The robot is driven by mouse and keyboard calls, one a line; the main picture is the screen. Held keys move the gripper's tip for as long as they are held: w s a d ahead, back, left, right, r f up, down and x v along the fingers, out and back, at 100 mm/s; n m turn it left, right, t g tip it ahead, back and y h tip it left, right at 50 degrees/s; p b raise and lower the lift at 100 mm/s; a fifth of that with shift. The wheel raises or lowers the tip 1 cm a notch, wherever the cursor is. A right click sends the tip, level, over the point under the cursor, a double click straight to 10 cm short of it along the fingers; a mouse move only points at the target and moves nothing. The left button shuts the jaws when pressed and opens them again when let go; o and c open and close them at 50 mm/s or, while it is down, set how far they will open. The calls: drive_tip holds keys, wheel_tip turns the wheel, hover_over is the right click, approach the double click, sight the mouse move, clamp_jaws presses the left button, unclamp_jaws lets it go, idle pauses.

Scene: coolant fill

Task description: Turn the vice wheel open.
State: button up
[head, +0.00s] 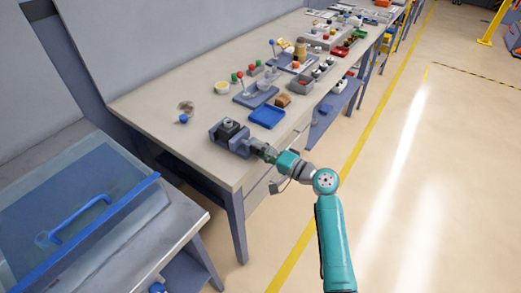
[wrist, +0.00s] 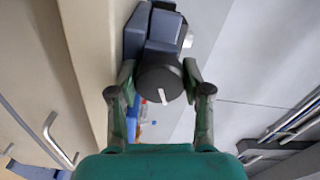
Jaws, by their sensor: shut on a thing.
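The vice (head: 229,135) is a blue-grey block with a dark top, near the front edge of the workbench in the head view. In the wrist view its body (wrist: 160,38) shows behind the vice wheel (wrist: 158,82), a round black knob with a white mark. The mark points down and slightly right. My gripper (wrist: 159,90) has one finger on each side of the wheel and is shut on it. In the head view my gripper (head: 262,151) reaches the vice's front side, and the wheel is hidden there.
A blue tray (head: 267,116) lies on the workbench (head: 160,98) beyond the vice. A small blue-capped item (head: 184,118) sits to the left. Several small parts and boxes fill the bench further back. A machine with a blue-handled lid (head: 80,215) stands at the left. The floor at right is clear.

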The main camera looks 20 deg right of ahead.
drive_tip(key=n, duration=0.5)
drive_tip(key=shift+f, duration=0.15)
drive_tip(key=shift+n, duration=2.5)
drive_tip(key=shift+f, duration=0.1)
drive_tip(key=o, duration=1.2)
drive_tip(key=shift+c, duration=0.2)
drive_tip(key=v, duration=1.2)
